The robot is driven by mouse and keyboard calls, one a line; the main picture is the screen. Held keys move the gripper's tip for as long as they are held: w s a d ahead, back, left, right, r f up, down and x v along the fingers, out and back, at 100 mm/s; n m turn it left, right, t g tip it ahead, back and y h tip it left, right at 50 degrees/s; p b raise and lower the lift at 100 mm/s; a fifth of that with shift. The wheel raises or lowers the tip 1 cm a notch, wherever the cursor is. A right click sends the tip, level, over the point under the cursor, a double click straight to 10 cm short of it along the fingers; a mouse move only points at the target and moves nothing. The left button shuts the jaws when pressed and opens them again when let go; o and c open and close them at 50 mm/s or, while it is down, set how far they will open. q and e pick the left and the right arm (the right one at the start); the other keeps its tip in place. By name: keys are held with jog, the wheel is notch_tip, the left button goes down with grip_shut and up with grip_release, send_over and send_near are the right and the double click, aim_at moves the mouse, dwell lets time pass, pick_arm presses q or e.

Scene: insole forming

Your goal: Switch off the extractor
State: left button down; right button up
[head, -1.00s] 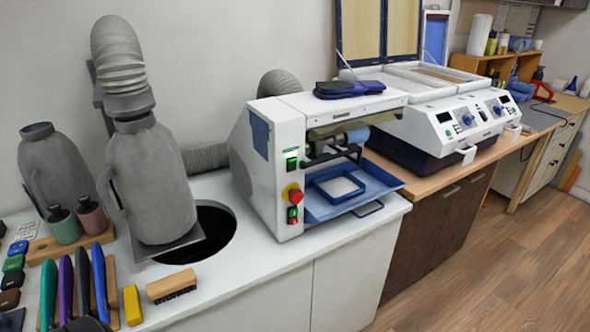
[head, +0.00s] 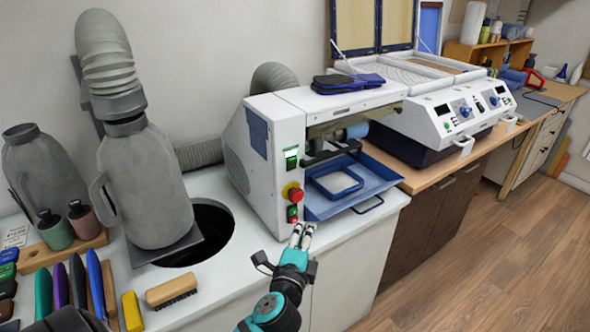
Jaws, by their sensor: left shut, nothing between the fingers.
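A white machine (head: 277,119) with a grey hose behind it stands on the white counter. Its front panel carries a lit green rocker switch (head: 291,158), a red mushroom button (head: 294,194) on a yellow base, and a small green and red switch (head: 292,213) below. My left gripper (head: 303,232) is shut and empty, just below and slightly right of the small switch in the picture. I cannot tell whether it touches the machine. My right gripper is not in view.
A blue tray (head: 366,187) juts from the machine's front, close to my left gripper. Left of the machine are a round dark hole (head: 211,235), a grey jug-shaped hood (head: 145,185) and a wooden brush (head: 171,290). A second white machine (head: 440,112) stands to the right.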

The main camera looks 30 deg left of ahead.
aim_at(293, 164)
pick_arm(q)
notch_tip(293, 164, up, 7)
jog(key=s+t+y, duration=0.1)
jog(key=shift+s+a+f, duration=0.15)
jog(key=shift+a, duration=0.2)
jog(key=shift+s+a+p+x, duration=0.2)
jog(key=shift+a+p+x, duration=0.5)
jog(key=shift+x, duration=1.45)
jog(key=shift+s+a+p+x, duration=0.2)
jog(key=shift+p+x, duration=0.85)
jog(key=shift+x, duration=1.1)
jog(key=shift+s+a+p+x, duration=0.15)
jog(key=shift+a+p+x, duration=0.55)
jog(key=shift+x, duration=1.45)
jog(key=shift+d+r, duration=0.25)
